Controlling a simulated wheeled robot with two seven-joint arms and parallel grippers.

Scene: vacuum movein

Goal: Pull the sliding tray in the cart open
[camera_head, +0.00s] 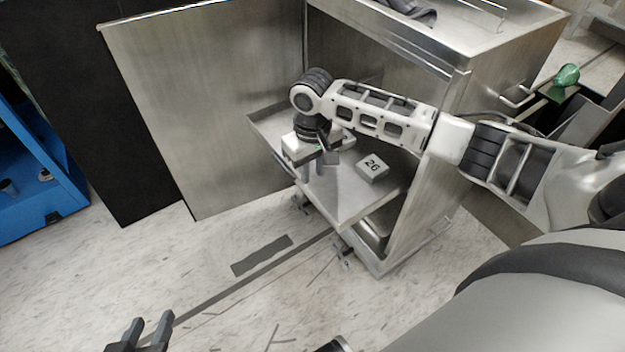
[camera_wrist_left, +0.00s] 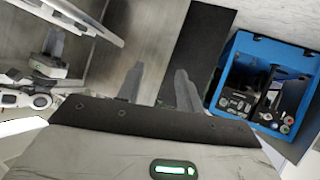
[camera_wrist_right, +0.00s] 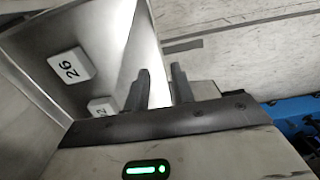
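The sliding tray (camera_head: 345,198) is a grey metal tray in the lower opening of the cart (camera_head: 425,40), its front part standing out past the opening. A white block marked 26 (camera_head: 372,167) sits on it. My right gripper (camera_head: 300,168) points down at the tray's front edge. In the right wrist view, its fingers (camera_wrist_right: 160,85) stand apart on either side of the tray's bright front wall (camera_wrist_right: 150,50); whether they press on it is unclear. A second white block (camera_wrist_right: 101,107) shows there. My left gripper (camera_head: 147,335) is open and empty, low at the left, away from the cart.
The cart's door (camera_head: 205,100) is swung open to the left. A black panel (camera_head: 140,185) stands beside it. A blue bin (camera_wrist_left: 265,85) with things in it is at the left. The floor (camera_head: 200,260) before the tray is clear.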

